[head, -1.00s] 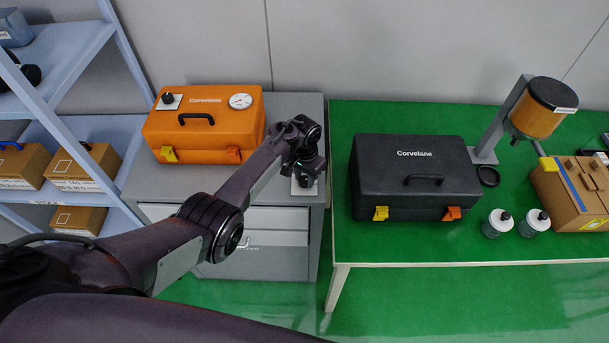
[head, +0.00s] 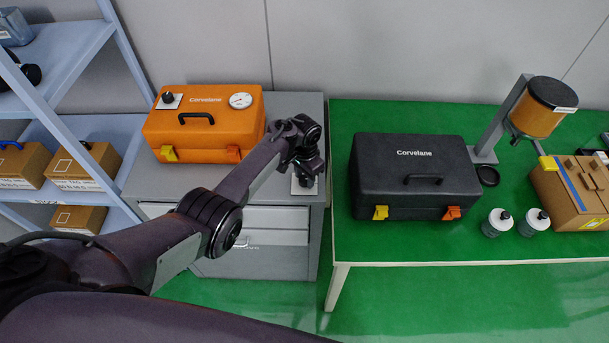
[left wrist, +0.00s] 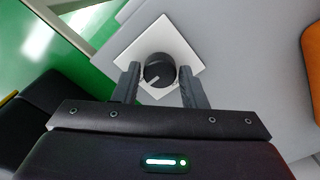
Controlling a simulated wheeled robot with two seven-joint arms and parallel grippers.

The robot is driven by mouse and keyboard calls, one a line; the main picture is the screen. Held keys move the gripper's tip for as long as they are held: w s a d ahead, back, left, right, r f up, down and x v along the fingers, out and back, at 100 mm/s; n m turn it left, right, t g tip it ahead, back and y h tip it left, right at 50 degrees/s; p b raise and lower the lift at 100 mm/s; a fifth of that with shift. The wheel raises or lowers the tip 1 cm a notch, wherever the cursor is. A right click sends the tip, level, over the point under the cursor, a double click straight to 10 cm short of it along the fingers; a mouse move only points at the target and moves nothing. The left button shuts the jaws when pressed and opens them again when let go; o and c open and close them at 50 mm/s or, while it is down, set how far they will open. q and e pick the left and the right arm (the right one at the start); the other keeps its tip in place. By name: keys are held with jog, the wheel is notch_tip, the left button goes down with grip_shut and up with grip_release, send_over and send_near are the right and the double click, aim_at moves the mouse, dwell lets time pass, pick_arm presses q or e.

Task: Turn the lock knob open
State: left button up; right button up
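A round black knob (left wrist: 159,70) with a pale pointer line sits on a square white plate (left wrist: 160,37). The plate (head: 298,187) lies on the grey cabinet top, and the knob is mostly hidden by my gripper in the head view. In the left wrist view the pointer line aims down and left. My left gripper (left wrist: 160,74) is open, with one finger on each side of the knob and what look like narrow gaps. It also shows over the plate in the head view (head: 306,177). My right gripper is not in view.
The grey cabinet (head: 280,258) also bears an orange case (head: 225,118) with a gauge and another black knob (head: 167,97). A black case (head: 410,170) stands on the green table (head: 350,243) to the right. A blue shelf (head: 70,35) is at left.

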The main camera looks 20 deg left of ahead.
aim_at(304, 179)
pick_arm(q)
jog(key=shift+o, duration=1.4)
jog(key=shift+r, duration=0.1)
notch_tip(304, 179, up, 8)
jog(key=shift+f, duration=0.2)
